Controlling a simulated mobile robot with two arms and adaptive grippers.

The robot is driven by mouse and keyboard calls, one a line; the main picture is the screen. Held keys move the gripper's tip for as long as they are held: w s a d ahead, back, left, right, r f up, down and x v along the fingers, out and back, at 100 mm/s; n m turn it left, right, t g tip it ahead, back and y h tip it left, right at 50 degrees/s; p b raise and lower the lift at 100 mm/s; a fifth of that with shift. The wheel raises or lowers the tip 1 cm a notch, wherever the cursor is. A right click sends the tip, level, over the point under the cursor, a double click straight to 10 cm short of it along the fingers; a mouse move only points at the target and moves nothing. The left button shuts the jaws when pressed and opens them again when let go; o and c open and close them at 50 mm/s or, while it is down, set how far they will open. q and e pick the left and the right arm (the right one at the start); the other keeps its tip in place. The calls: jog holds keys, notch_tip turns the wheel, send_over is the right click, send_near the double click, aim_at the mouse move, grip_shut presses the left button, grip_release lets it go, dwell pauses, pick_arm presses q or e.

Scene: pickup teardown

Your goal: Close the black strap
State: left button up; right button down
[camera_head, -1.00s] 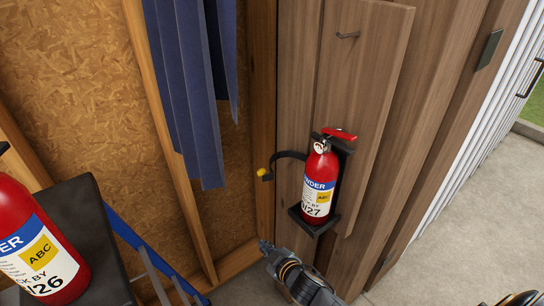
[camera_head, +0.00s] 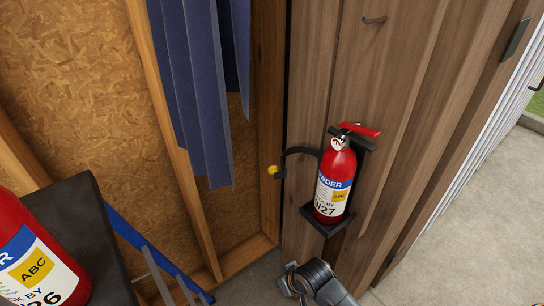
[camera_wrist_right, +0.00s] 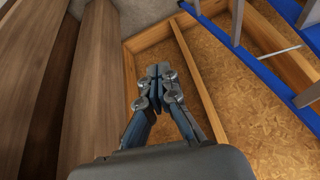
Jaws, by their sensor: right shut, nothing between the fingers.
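The black strap (camera_head: 296,152) stands open in the head view. It curves out to the left from the wall bracket (camera_head: 322,224), and a yellow knob (camera_head: 272,170) is at its free end. A red fire extinguisher (camera_head: 335,180) stands upright in the bracket, with no strap across its front. My right gripper shows in the right wrist view (camera_wrist_right: 160,73), with its fingers shut and empty. In the head view, my right wrist is low, below the strap and bracket, and the fingertips are not clearly visible. The strap and extinguisher are not seen in the right wrist view. My left gripper is not in view.
Another red extinguisher (camera_head: 35,255) stands at the lower left beside a black panel (camera_head: 85,215). Blue hanging strips (camera_head: 190,90) and wooden studs (camera_head: 165,110) are left of the strap. A hook (camera_head: 374,20) is above the bracket. Concrete floor (camera_head: 465,230) is clear at right.

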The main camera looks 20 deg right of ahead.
jog(key=w+a+r+y, duration=0.1)
jog(key=w+a+r, duration=0.3)
jog(key=w+r, duration=0.55)
jog(key=shift+n+g, duration=0.3)
jog(key=shift+n, duration=0.5)
jog(key=r, duration=0.7)
jog(key=w+r, duration=0.1)
jog(key=r, duration=0.6)
jog(key=w+r, duration=0.1)
jog(key=r, duration=0.7)
jog(key=shift+w+d, duration=0.15)
jog(key=shift+d, duration=0.2)
jog(key=w+d+r+m+h, duration=0.1)
jog(key=d+r, duration=0.2)
jog(key=r, duration=0.2)
jog(key=d+r+m+h, duration=0.1)
jog(key=d+r, duration=0.2)
jog(key=r, duration=0.3)
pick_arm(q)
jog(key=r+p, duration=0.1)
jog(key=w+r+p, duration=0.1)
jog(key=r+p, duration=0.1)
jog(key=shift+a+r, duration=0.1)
pick_arm(e)
jog(key=x, duration=1)
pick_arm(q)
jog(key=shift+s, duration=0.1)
